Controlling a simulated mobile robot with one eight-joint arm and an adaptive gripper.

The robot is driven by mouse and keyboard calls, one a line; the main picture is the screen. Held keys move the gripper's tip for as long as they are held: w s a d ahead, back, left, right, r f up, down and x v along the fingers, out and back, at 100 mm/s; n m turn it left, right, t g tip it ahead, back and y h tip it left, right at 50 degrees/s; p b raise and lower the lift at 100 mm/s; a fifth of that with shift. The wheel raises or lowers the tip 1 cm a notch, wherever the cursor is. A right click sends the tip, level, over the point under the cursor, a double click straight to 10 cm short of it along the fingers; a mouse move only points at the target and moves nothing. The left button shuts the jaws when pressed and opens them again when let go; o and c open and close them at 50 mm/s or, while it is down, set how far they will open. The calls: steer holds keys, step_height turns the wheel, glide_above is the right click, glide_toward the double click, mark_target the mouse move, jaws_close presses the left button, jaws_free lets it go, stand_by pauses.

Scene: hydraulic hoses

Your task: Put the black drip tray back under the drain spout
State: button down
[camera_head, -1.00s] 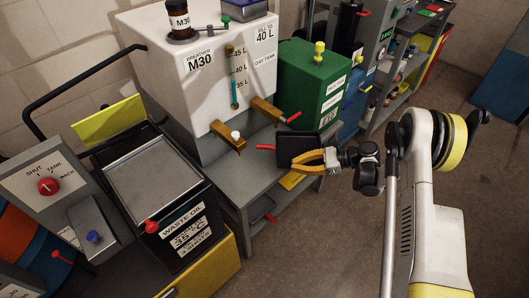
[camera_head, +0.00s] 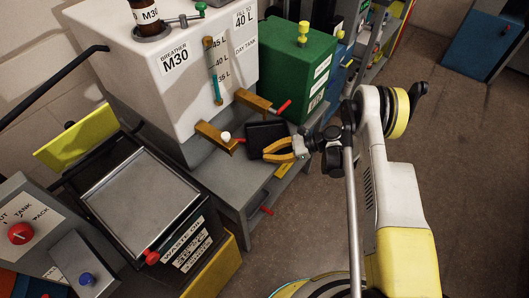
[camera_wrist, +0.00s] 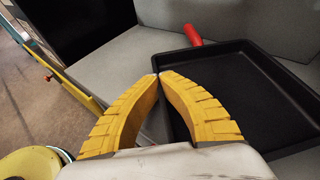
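The black drip tray (camera_head: 266,134) is a shallow square pan at the bench below and between two brass spouts. It also shows in the wrist view (camera_wrist: 240,90), with a red handle (camera_wrist: 193,34) at its far left corner. My gripper (camera_head: 265,154) has yellow fingers closed at the tray's near edge. In the wrist view its tips (camera_wrist: 158,76) nearly meet on the left rim. I cannot tell whether the tray touches the bench.
The white day tank (camera_head: 170,90) stands behind the spouts. A green container (camera_head: 295,72) is close behind the tray. The waste oil bin (camera_head: 140,200) stands at the left. The grey bench (camera_head: 232,190) is bare at its front left. Open floor lies right.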

steer(key=shift+w+a+f, duration=0.1)
steer(key=shift+w+a, duration=0.05)
steer(key=shift+a, duration=0.05)
steer(key=shift+d, duration=0.1)
steer(key=c, duration=1.6)
jaws_free()
steer(key=shift+d+r, duration=0.1)
steer(key=shift+r, duration=0.1)
steer(key=p+v, duration=0.4)
steer(key=v, duration=0.8)
step_height(320, 180, up, 25)
steer(key=n+t+h, duration=0.3)
steer(key=n+h, duration=0.3)
steer(key=s+r+n+t+h, duration=0.1)
steer(key=s+r+n+h, duration=0.3)
steer(key=s+r, duration=0.55)
steer(key=s+d+n+t+h, duration=0.1)
steer(key=s+n, duration=0.1)
steer(key=s, duration=0.3)
steer(key=s+d+n+t+h, duration=0.1)
steer(key=s+d+n, duration=0.1)
steer(key=s, duration=0.3)
steer(key=s+d+r+n+t+h, duration=0.1)
steer(key=s+d+n, duration=0.1)
steer(key=s+n, duration=0.1)
steer(key=shift+s+d+h, duration=0.2)
steer(key=shift+s+h, duration=0.1)
steer(key=shift+s, duration=0.6)
